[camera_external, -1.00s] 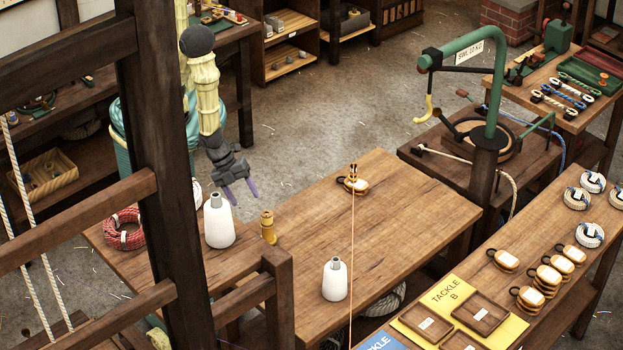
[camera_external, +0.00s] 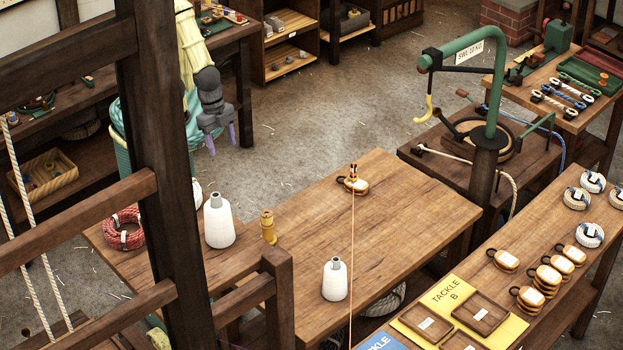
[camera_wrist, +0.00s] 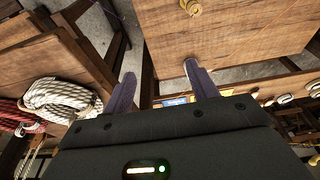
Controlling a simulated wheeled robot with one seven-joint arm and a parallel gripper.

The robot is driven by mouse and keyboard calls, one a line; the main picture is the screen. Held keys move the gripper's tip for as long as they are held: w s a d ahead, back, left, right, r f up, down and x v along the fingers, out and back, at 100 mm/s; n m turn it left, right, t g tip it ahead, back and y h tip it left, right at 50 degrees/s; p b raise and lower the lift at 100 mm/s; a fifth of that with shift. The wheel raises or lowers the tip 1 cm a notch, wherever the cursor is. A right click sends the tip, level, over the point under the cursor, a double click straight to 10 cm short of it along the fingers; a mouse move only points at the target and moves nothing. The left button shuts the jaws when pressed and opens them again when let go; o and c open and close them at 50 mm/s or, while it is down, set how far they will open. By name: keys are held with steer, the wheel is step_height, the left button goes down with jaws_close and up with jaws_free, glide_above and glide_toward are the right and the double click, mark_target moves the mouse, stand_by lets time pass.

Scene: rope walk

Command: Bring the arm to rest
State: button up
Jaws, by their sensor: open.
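My gripper (camera_external: 221,143) hangs at the upper left in the external view, behind the wooden table (camera_external: 410,215) and above the floor. Its two purple fingers point down, apart, with nothing between them. In the wrist view my gripper (camera_wrist: 160,78) is also open and empty. Beyond its fingers are the table's wood and a gap of floor. My arm is folded close to my teal body, partly hidden by a dark post.
A dark wooden post (camera_external: 160,170) stands in front. White cones (camera_external: 218,225), a yellow fitting (camera_external: 268,228) and a red rope coil (camera_external: 124,232) are on the tables. A green crane (camera_external: 487,110) stands at right. Floor (camera_external: 320,110) behind the table is clear.

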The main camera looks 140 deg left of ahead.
steer(key=b+x, duration=0.3)
steer(key=shift+s+f, duration=0.2)
steer(key=shift+s, duration=0.15)
stand_by(0.8)
